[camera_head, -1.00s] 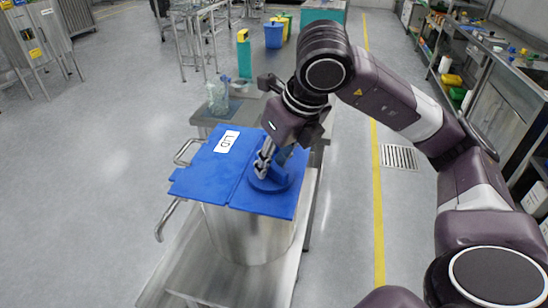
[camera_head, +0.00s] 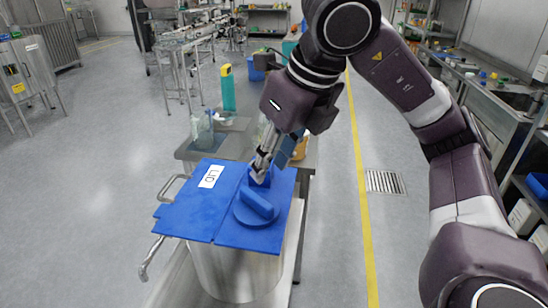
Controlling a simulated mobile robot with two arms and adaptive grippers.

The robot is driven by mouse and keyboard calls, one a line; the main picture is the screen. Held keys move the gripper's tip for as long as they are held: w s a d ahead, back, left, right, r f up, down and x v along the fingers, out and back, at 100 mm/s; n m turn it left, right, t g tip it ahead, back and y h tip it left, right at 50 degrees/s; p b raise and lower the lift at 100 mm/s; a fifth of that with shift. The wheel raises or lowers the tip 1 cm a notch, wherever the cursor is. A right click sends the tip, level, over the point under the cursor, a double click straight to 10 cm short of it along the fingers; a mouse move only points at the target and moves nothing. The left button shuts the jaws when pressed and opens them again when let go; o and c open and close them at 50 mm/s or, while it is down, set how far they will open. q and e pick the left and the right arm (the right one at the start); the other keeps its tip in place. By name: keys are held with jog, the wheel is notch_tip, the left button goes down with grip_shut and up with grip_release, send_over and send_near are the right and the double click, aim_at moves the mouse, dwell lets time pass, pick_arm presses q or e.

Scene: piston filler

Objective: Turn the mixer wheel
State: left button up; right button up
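A steel pot (camera_head: 232,272) stands on a metal stand and has a flat blue lid (camera_head: 190,217) marked "LID". A round blue wheel (camera_head: 257,209) with a raised bar grip across it sits on the lid's right half; I take it for the mixer wheel. My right gripper (camera_head: 260,173) points down just beyond the wheel, over the lid's far edge. A small blue upright part shows at its fingertips; I cannot tell whether the fingers hold, touch or only overlap it. The finger gap is not clear. My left gripper is out of view.
A teal bottle (camera_head: 228,90) with a yellow top and a clear container (camera_head: 203,130) stand on the table behind the pot. Bent metal handles (camera_head: 150,258) stick out at the pot's left. Open floor lies left; shelves (camera_head: 500,105) line the right.

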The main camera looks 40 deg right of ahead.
jog(key=shift+s+r, duration=0.15)
jog(key=shift+r, duration=0.25)
dwell(1.0)
